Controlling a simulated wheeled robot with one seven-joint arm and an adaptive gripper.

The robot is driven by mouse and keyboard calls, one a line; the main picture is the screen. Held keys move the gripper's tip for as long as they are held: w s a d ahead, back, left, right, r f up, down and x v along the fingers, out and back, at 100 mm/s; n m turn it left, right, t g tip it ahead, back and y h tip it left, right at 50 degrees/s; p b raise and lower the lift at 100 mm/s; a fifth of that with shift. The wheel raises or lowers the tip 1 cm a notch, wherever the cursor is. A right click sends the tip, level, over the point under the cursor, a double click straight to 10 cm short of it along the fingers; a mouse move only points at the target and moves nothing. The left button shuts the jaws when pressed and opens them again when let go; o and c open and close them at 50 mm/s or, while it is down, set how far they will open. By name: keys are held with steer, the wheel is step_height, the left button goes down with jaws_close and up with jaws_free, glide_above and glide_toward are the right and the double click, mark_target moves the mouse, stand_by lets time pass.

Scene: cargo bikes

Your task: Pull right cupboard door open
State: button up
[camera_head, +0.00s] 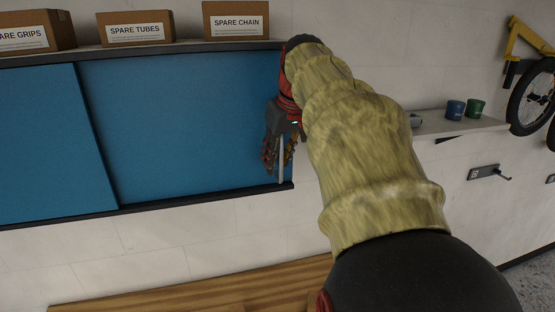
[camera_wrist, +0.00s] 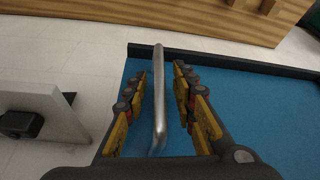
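The right cupboard door (camera_head: 180,120) is a blue panel on the wall cupboard, its left edge beside the left blue door (camera_head: 45,140). A long metal bar handle (camera_wrist: 159,100) is fixed near the door's right end; part of it shows in the head view (camera_head: 281,160). My gripper (camera_head: 279,155) is at that handle. In the wrist view my gripper (camera_wrist: 163,85) is open, with the handle running lengthwise between its two fingers. A gap shows on each side of the handle. The blue door (camera_wrist: 235,110) lies behind the fingers.
Boxes labelled spare tubes (camera_head: 137,28) and spare chain (camera_head: 236,21) stand on the cupboard top. A wooden bench top (camera_head: 190,285) is below.

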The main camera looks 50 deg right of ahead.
steer(key=shift+c, duration=1.1)
steer(key=c, duration=0.4)
jaws_close()
